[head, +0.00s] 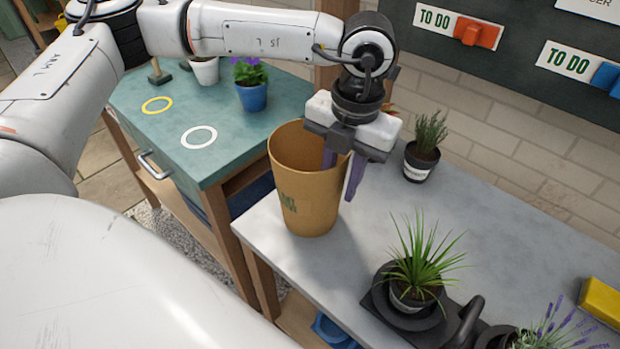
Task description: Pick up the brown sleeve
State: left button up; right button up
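The brown sleeve (297,198), a tall tapered cup open at the top with dark green print on its side, stands upright at the left end of the grey tabletop. My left gripper (340,178) points down over the sleeve's right rim. One purple finger is inside the sleeve, and the other is outside its right wall. The fingers are apart with the wall between them, and a gap seems to show, so the gripper looks open. The inner fingertip is partly hidden by the sleeve. My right gripper is not in view.
A potted grass plant (412,275) sits on a dark stand in front right. A small potted herb (422,155) stands behind the sleeve. A yellow block (603,300) and lavender (560,335) are at right. A green table (185,115) with pots adjoins at left. Grey tabletop right of the sleeve is clear.

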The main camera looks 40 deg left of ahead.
aim_at(337, 205)
pick_arm(q)
jog(key=shift+a+f, duration=0.15)
jog(key=shift+f, duration=1.6)
jog(key=shift+w, duration=0.1)
grip_shut()
jog(key=shift+r, duration=0.1)
